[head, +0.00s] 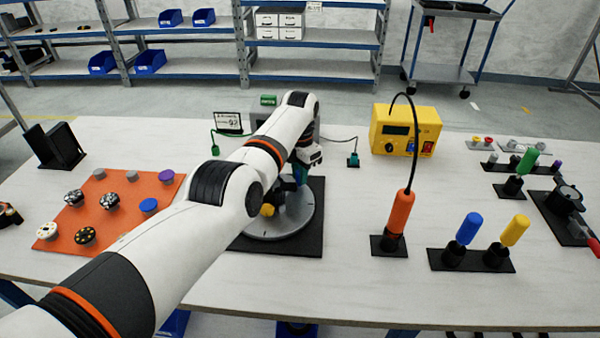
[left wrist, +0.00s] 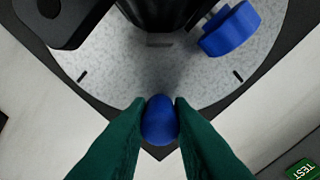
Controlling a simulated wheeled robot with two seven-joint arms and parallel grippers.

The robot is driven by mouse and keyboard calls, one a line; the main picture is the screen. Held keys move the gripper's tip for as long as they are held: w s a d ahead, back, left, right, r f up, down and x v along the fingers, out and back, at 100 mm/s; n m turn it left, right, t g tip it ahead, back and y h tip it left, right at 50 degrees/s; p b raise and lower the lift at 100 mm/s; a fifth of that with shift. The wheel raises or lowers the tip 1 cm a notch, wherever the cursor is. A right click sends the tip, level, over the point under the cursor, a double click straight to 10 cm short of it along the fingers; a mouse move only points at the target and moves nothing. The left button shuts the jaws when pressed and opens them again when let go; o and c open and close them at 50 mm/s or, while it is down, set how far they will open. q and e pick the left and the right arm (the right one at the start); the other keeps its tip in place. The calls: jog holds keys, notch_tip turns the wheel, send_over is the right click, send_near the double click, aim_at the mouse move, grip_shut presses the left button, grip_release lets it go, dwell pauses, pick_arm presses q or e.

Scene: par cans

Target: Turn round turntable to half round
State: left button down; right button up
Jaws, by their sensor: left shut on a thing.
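The round turntable (head: 285,228) is a grey disc on a black base plate (head: 240,243), partly hidden behind my left arm in the head view. In the left wrist view the speckled disc (left wrist: 110,75) shows dark tick marks and a dark body in its middle. My left gripper (head: 300,174) is over the disc's far side. In the left wrist view its green fingers (left wrist: 160,122) are shut on a rounded blue knob (left wrist: 160,118) near the rim. A second blue knob (left wrist: 230,32) sits at the upper right there. A yellow knob (head: 268,210) shows in the head view.
An orange mat (head: 115,188) with several round parts lies left. A yellow power box (head: 405,128) stands behind, with a cable to an orange-handled tool (head: 400,213) right of the turntable. Blue (head: 469,228) and yellow (head: 515,230) handles stand further right. The front strip of table is mostly clear.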

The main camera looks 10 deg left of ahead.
pick_arm(q)
jog(key=c, duration=1.3)
grip_release()
jog(key=shift+r, duration=0.3)
notch_tip(320, 180, up, 3)
jog(key=shift+f+p, duration=0.15)
jog(key=shift+p, duration=0.65)
notch_tip(320, 180, up, 9)
jog(key=shift+f, duration=0.1)
